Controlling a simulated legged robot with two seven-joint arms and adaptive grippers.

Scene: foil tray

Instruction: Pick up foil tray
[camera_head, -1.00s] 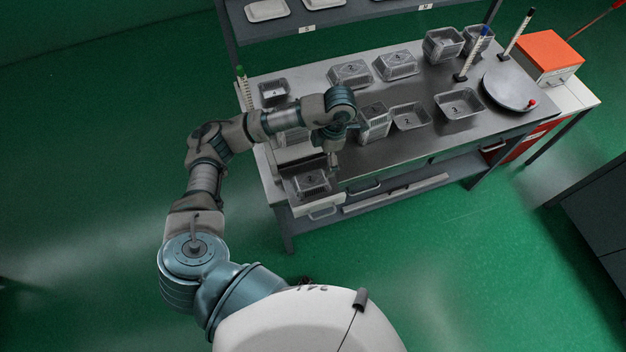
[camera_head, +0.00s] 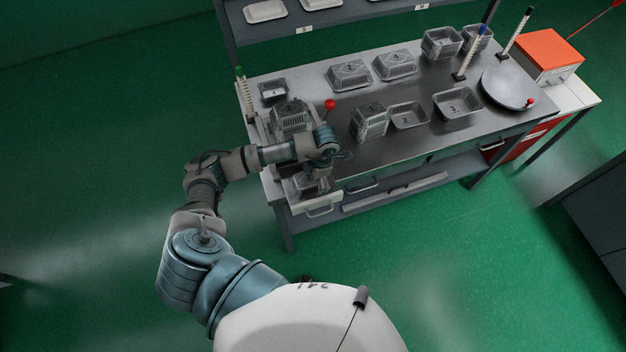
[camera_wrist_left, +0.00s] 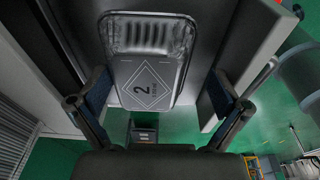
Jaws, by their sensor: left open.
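A silver foil tray (camera_head: 298,184) lies in the open drawer at the bench's front left, partly hidden by my left gripper. In the left wrist view the foil tray (camera_wrist_left: 148,38) shows its ribbed hollow and a grey label with a "2" in a diamond. My left gripper (camera_head: 318,178) is over the drawer. In the wrist view its two fingers (camera_wrist_left: 158,98) are spread wide, one on each side of the labelled end, with gaps to the tray. My right gripper is not in view.
The drawer (camera_head: 322,208) has light walls close beside the gripper. Several other foil containers stand on the bench, including a tall stack (camera_head: 369,121). A round plate (camera_head: 508,88) is at the right.

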